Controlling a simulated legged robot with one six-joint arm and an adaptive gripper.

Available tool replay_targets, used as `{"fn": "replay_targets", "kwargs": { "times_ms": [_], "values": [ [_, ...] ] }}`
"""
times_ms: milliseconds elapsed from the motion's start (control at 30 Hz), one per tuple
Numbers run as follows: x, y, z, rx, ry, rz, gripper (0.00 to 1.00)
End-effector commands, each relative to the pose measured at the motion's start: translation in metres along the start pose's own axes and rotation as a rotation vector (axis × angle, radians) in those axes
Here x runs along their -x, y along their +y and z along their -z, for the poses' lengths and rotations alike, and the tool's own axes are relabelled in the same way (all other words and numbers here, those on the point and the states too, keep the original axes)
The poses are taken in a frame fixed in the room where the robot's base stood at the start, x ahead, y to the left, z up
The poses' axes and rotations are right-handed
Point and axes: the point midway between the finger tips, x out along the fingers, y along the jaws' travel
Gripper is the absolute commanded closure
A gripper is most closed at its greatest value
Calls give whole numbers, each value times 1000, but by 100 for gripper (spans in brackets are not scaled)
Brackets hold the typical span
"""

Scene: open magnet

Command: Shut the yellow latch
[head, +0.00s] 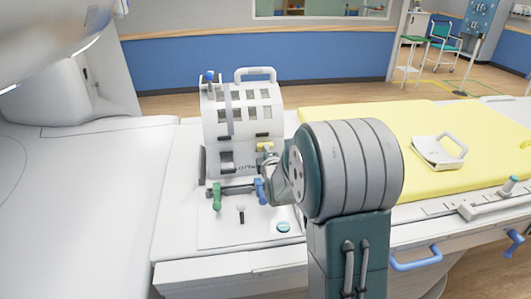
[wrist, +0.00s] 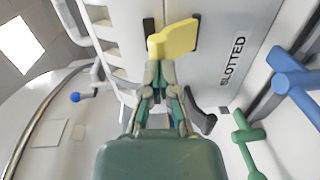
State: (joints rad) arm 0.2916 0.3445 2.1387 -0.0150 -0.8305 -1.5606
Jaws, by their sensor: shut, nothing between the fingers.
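The yellow latch (wrist: 174,39) sits in a dark slot on the front of the white slotted coil (head: 243,108), beside the SLOTTED label. In the head view my own arm hides most of the gripper.
A blue handle (head: 260,190) and a green handle (head: 216,196) stand in front of the coil, close to my wrist. A yellow mattress (head: 430,125) on the bed lies to the right. The white scanner wall is at left.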

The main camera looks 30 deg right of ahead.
Motion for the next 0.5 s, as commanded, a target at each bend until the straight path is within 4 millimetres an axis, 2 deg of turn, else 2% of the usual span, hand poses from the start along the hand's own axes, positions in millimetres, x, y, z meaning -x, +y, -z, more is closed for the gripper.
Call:
{"fn": "replay_targets", "kwargs": {
  "times_ms": [333, 500],
  "values": [
    [-10, 18, 1, 1, 0, 187, 100],
    [-18, 23, 1, 1, 0, 186, 100]
  ]
}}
